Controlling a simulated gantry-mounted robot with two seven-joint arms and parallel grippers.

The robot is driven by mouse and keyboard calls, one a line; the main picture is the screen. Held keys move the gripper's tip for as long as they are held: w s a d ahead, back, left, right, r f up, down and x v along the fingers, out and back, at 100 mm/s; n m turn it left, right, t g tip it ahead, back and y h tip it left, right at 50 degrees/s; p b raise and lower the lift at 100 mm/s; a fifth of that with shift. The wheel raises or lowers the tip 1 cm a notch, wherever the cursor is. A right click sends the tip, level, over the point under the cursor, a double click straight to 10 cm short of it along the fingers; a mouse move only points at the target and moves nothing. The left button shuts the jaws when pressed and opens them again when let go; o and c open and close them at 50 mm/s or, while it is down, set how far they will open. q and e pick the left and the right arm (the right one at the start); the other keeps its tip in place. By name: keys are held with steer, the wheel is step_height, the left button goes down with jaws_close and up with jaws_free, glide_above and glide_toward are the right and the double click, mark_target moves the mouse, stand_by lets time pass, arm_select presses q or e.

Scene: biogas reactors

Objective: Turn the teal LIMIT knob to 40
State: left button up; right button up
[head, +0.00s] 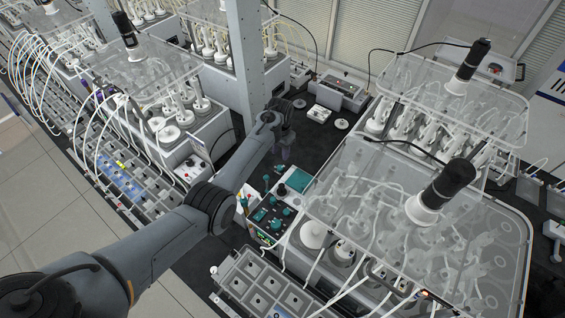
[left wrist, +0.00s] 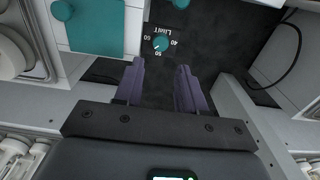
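The teal LIMIT knob (left wrist: 161,44) shows in the left wrist view, on a dark panel with upside-down white lettering. Its scale reads 60 at the left, 50 below and 40 at the right. A small pale mark on the knob seems to face down-left, near 50, but it is too small to read surely. My left gripper (left wrist: 160,67) is open, its two purple fingers apart with nothing between them. The knob lies just beyond the fingertips, apart from them. In the head view the left gripper (head: 284,151) is small; I cannot pick out the LIMIT knob there. My right gripper is out of view.
A control box with several teal knobs (head: 270,215) stands in front of the gripper. Another teal knob (left wrist: 62,10) and a teal plate (left wrist: 97,28) lie left in the wrist view. A clear-lidded reactor (head: 400,200) stands at right; a grey post (head: 247,60) rises behind.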

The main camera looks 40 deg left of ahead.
mark_target(280, 167)
arm_select(q)
step_height(280, 167, down, 7)
steer(key=b, duration=0.4)
steer(key=shift+s, duration=0.1)
steer(key=shift+f+b, duration=0.95)
steer(key=shift+b, duration=0.35)
steer(key=shift+c, duration=0.3)
jaws_close()
